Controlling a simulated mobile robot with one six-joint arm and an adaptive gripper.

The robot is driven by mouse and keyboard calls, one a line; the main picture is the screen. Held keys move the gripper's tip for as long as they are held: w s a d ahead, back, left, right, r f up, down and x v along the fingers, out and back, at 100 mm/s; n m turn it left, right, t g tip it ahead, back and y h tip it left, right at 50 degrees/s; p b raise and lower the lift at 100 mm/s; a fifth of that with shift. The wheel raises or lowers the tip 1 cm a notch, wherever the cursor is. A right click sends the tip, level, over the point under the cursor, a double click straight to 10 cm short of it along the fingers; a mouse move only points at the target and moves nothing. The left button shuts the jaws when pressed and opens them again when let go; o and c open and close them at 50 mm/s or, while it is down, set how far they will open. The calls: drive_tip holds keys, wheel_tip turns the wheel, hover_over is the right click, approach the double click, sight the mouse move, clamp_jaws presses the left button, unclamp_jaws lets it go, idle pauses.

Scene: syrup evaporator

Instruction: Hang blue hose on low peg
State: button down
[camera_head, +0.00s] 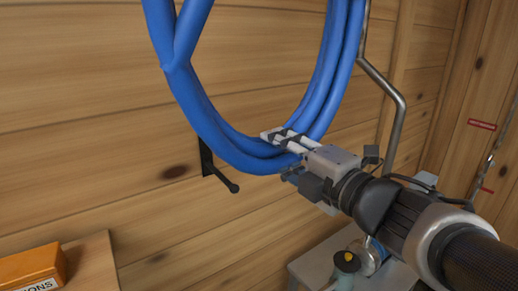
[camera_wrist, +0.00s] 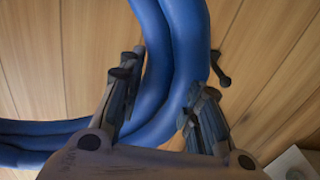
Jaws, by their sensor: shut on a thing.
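The blue hose (camera_head: 199,113) is a coil of several loops in front of the plank wall, with its top out of view. My gripper (camera_head: 284,140) is shut on its lower right part. In the wrist view the blue hose (camera_wrist: 170,60) runs between the two fingers of my gripper (camera_wrist: 165,88). A low black peg (camera_head: 221,178) sticks out from the wall just below the bottom left of the coil. It also shows in the wrist view as a dark peg (camera_wrist: 218,70) just right of the hose. I cannot tell if hose and peg touch.
A bent metal pipe (camera_head: 395,105) runs down the wall right of the coil. An orange box (camera_head: 30,266) sits on a wooden surface (camera_head: 92,262) at lower left. A grey table (camera_head: 318,262) with a yellow-topped item (camera_head: 347,258) stands below my arm. The wall around the peg is bare.

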wheel_tip(320, 180, down, 18)
drive_tip(key=b, duration=1.6)
drive_tip(key=shift+s+d, duration=0.15)
drive_tip(key=shift+s, duration=0.05)
drive_tip(key=shift+f, duration=0.1)
